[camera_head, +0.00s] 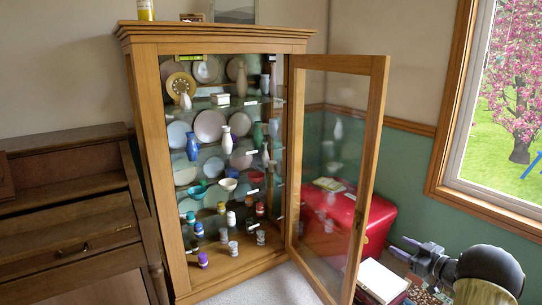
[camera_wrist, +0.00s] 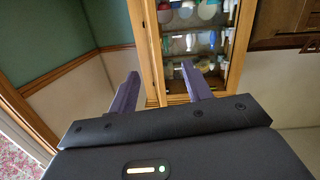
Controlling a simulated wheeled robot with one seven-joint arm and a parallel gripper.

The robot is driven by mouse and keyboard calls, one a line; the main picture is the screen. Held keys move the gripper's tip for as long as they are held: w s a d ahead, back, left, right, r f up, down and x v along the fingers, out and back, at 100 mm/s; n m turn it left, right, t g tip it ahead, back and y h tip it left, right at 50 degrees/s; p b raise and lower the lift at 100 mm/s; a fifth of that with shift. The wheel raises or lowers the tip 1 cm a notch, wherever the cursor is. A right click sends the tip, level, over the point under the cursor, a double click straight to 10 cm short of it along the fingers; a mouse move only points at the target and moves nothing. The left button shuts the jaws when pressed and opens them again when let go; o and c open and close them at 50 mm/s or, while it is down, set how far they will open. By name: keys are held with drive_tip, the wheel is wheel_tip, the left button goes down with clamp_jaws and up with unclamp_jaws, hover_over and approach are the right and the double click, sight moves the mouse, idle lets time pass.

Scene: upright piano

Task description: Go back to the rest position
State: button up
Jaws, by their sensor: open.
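My gripper (camera_head: 421,256) is at the lower right of the head view, in front of the window wall and to the right of the open cabinet door. In the wrist view my gripper (camera_wrist: 157,82) shows two purple-grey fingers spread wide apart with nothing between them. The wooden display cabinet (camera_head: 142,140) stands in the middle of the head view. Its glass door (camera_head: 373,130) is swung open to the right.
A red chest (camera_head: 375,222) stands behind the open door. A white book or paper (camera_head: 382,281) lies near my gripper. The wooden piano (camera_head: 70,215) is at left. Plates, vases and small jars fill the cabinet shelves. A window (camera_head: 510,110) is at right.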

drive_tip(key=w+a+r+m+h, duration=0.3)
drive_tip(key=a+r+h, duration=0.2)
drive_tip(key=a, duration=0.2)
drive_tip(key=s+a+m+g+h, duration=0.2)
drive_tip(key=s+a+g+h, duration=0.15)
drive_tip(key=a, duration=0.35)
drive_tip(key=s+a+f+g, duration=0.25)
drive_tip(key=s+a, duration=0.35)
drive_tip(key=s, duration=0.4)
drive_tip(key=s+a+f+m+g+y, duration=0.1)
drive_tip(key=s+a+g, duration=0.2)
drive_tip(key=s+a, duration=0.5)
drive_tip(key=s+a+f+g, duration=0.25)
drive_tip(key=s+a, duration=0.25)
drive_tip(key=s, duration=0.6)
wheel_tip(320, 180, up, 35)
drive_tip(key=p, duration=3.4)
drive_tip(key=shift+s+r+g+p, duration=0.15)
drive_tip(key=shift+s+g+p, duration=0.1)
drive_tip(key=shift+g+p, duration=0.2)
drive_tip(key=shift+s+a, duration=0.1)
drive_tip(key=shift+a, duration=0.05)
